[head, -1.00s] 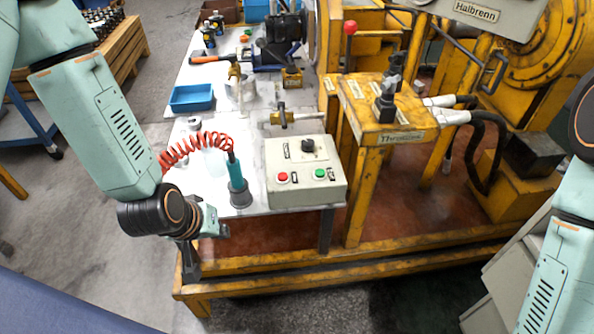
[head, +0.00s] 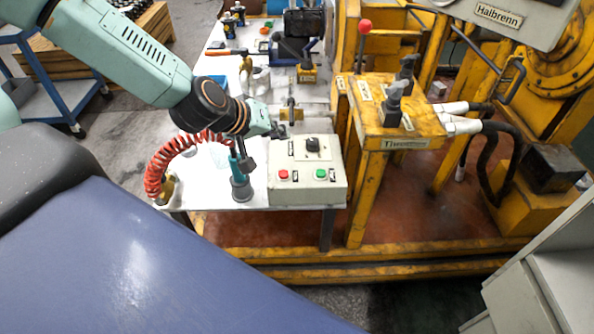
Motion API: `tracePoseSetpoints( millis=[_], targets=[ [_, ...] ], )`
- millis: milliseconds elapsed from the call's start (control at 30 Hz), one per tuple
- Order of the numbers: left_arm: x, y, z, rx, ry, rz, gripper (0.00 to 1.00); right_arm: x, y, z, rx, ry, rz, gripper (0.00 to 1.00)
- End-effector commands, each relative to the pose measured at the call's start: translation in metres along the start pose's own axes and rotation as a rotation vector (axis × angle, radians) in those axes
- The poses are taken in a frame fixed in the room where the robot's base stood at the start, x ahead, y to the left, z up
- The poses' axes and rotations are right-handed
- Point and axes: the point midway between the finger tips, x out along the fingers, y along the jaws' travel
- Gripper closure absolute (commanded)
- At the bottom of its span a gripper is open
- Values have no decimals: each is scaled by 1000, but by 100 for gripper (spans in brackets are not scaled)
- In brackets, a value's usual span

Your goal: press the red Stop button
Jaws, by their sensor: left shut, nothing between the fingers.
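The control box (head: 307,197) is pale grey and stands at the front right of the white table. On its top are the red button (head: 283,174) at the left, a green button (head: 320,173) and a black rotary knob (head: 312,144). The small labels are too small to read. My left gripper (head: 278,131) is shut and empty. It is above the table, behind and left of the box, apart from the red button in the picture. The red button is fully visible. My right gripper is not in view.
A teal tool (head: 240,188) with a red coiled hose (head: 158,170) stands just left of the box, close below my left gripper. The yellow machine frame (head: 405,135) with black levers rises to the right. Vices and tools fill the table's back.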

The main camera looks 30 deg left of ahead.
Motion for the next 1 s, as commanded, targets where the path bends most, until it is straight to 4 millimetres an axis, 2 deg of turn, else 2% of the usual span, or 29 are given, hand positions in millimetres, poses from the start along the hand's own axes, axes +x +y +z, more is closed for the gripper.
tracePoseSetpoints(
  millis=[567,1000],
  targets=[
    [0,-4,6,24,-18,3,100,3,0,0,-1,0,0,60],
    [27,-20,24,26,-20,3,100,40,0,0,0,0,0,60]
  ],
)
